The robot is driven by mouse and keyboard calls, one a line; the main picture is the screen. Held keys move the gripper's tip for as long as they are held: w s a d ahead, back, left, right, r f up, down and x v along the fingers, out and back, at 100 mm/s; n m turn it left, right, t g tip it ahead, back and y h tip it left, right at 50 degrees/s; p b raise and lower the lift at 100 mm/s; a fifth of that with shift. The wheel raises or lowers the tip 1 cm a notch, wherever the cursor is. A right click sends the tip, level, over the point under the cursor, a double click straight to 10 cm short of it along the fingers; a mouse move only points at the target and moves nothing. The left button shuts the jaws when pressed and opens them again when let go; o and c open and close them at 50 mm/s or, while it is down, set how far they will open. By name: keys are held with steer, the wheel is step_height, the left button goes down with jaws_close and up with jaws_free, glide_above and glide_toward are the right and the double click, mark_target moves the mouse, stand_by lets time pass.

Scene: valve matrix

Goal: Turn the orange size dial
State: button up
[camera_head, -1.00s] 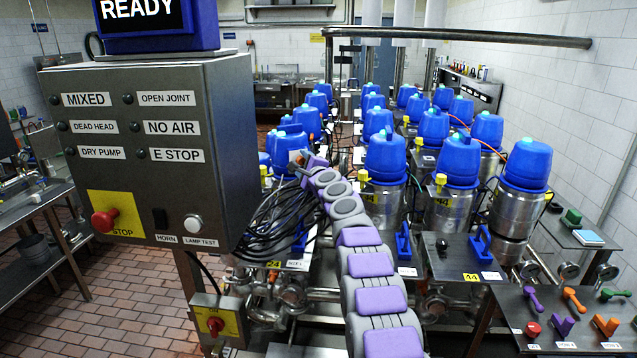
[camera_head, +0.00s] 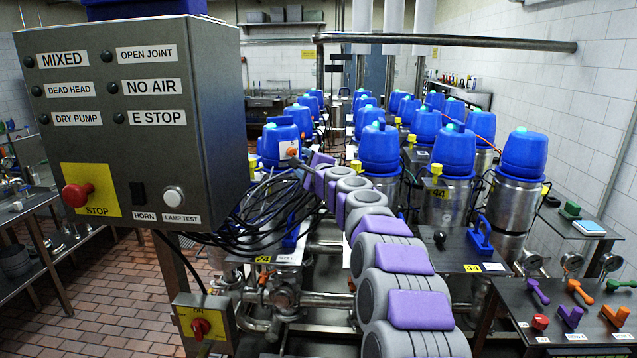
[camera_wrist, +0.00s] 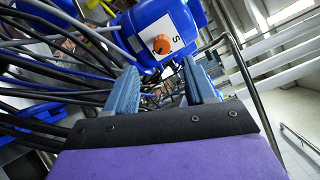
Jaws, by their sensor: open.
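The orange size dial (camera_wrist: 162,44) is a small round knob on a white plate marked "S", on the side of a blue valve head (camera_wrist: 160,25). In the wrist view it lies ahead of my gripper (camera_wrist: 161,82), roughly between the two blue-grey fingers and beyond their tips. My gripper is open and nothing shows between the fingers. In the head view the dial (camera_head: 293,152) shows small on the blue head (camera_head: 281,143), just beyond the end of my purple and grey arm. The fingertips cannot be made out there.
Black cables (camera_head: 262,210) hang left of my arm and also crowd the left of the wrist view. A control box (camera_head: 120,120) stands at the left. More blue-capped valves (camera_head: 379,147) stand to the right. A side table (camera_head: 560,312) holds coloured handles.

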steer(key=b+v, duration=0.3)
steer(key=v, duration=0.5)
steer(key=shift+s+d, duration=0.15)
steer(key=shift+s, duration=0.05)
stand_by(0.3)
